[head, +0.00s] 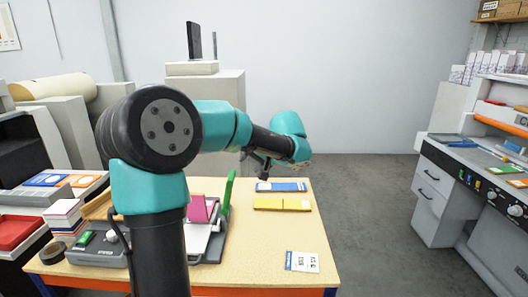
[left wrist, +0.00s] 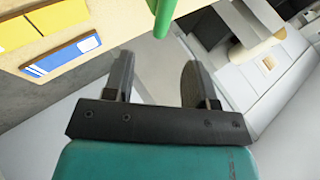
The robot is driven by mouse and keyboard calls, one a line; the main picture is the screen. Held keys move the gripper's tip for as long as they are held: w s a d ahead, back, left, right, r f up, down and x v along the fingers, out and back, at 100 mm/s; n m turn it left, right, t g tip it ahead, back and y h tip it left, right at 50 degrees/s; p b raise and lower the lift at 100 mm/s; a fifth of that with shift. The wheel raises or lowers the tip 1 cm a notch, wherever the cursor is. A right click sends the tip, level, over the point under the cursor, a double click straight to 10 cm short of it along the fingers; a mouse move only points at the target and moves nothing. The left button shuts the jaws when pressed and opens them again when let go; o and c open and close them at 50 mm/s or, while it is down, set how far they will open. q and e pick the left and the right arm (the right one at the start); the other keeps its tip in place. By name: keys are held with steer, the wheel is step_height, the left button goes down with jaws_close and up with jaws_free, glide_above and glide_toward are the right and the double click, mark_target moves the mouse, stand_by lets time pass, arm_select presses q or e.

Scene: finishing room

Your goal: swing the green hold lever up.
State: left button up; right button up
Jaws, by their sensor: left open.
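The green hold lever (head: 229,192) stands steeply upright, leaning slightly right, at the right side of a grey device (head: 215,240) on the table. My arm hides part of the device. In the left wrist view the green lever (left wrist: 162,14) shows at the top edge, beyond the fingertips. My left gripper (head: 265,170) is over the far part of the table, to the right of the lever's top. In the left wrist view its two fingers (left wrist: 157,75) are apart with nothing between them. The gripper is not touching the lever. My right gripper is not in view.
A blue-and-white packet (head: 281,187) and a yellow packet (head: 282,203) lie right of the lever. A white card (head: 302,262) lies near the table's front. A pink block (head: 200,209) is beside the lever. The table's (head: 270,240) middle right is clear.

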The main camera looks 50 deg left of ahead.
arm_select(q)
steer(key=v, duration=0.6)
steer(key=shift+d+r, duration=0.25)
steer(key=shift+r, duration=0.05)
steer(key=shift+w, duration=0.15)
steer(key=w+d+f+m+t+h, duration=0.1)
steer(key=w+d+f+m+h, duration=0.15)
steer(key=d+f, duration=0.2)
steer(key=w+d+f+m+t+h, duration=0.1)
steer(key=w+d+f, duration=0.2)
steer(key=f, duration=0.3)
steer(key=w+d+f+m+t+h, duration=0.1)
steer(key=d+f+m+h, duration=0.25)
steer(key=d+f, duration=1)
steer(key=w+d+f+m+t+h, duration=0.15)
steer(key=d+f+h, duration=0.35)
steer(key=d+f, duration=0.85)
steer(key=s+d+f+t+h, duration=0.1)
steer(key=s+d+f+t, duration=0.1)
steer(key=s+d+f, duration=0.35)
steer(key=s+a+f+n+g, duration=0.1)
steer(key=s+a+f, duration=0.2)
steer(key=s+f, duration=0.2)
steer(key=s+a+f+n+g, duration=0.1)
steer(key=s+a+f+g, duration=0.1)
steer(key=s+a+f, duration=0.2)
step_height(320, 180, down, 4)
steer(key=shift+s+f+y, duration=0.2)
steer(key=shift+s+y, duration=0.1)
steer(key=shift+s, duration=0.85)
